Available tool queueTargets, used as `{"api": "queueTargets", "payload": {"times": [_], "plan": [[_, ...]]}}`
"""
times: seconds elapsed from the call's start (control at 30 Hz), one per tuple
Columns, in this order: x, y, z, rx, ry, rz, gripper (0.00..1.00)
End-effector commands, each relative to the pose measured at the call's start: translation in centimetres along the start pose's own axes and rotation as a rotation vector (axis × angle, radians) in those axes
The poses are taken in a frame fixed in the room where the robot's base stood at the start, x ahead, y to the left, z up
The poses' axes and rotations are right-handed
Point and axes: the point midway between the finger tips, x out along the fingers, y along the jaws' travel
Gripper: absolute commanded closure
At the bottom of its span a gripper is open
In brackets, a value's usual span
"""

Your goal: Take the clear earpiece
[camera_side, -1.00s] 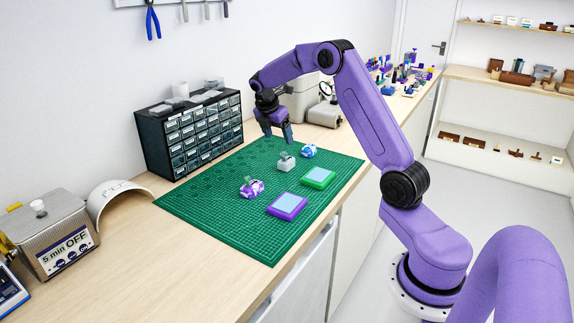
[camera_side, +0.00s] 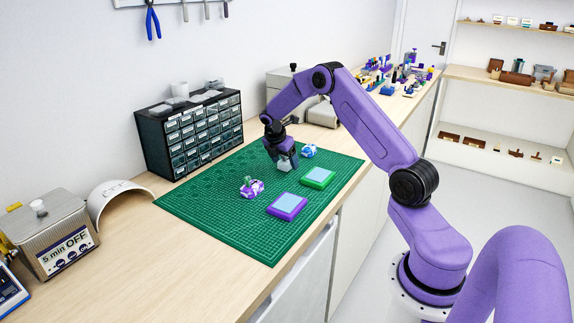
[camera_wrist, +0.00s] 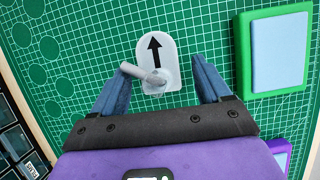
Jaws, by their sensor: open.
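The clear earpiece (camera_wrist: 150,78) is a whitish translucent piece with a peg, on a pale rounded base with a black arrow. In the wrist view it lies between the two blue fingers of my gripper (camera_wrist: 160,80), which are open on either side and apart from it. In the side view my gripper (camera_side: 284,165) is low over the green mat (camera_side: 218,205) and covers most of this earpiece. A purple-and-white earpiece (camera_side: 252,187) and a blue-and-white earpiece (camera_side: 309,151) stand on the mat to either side.
A purple-rimmed pad (camera_side: 287,206) and a green-rimmed pad (camera_side: 318,178) lie towards the mat's front edge. A drawer cabinet (camera_side: 190,133) stands behind the mat. A grey machine marked "5 min OFF" (camera_side: 48,235) is at the left.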

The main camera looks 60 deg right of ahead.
Motion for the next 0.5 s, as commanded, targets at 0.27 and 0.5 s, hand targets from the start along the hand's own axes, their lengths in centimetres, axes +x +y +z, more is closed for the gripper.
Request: {"api": "queueTargets", "payload": {"times": [0.27, 0.5], "plan": [[0.06, 0.01, 0.00, 0.000, 0.000, 0.000, 0.40], [0.03, 0.02, 0.01, 0.000, 0.000, 0.000, 0.88]]}}
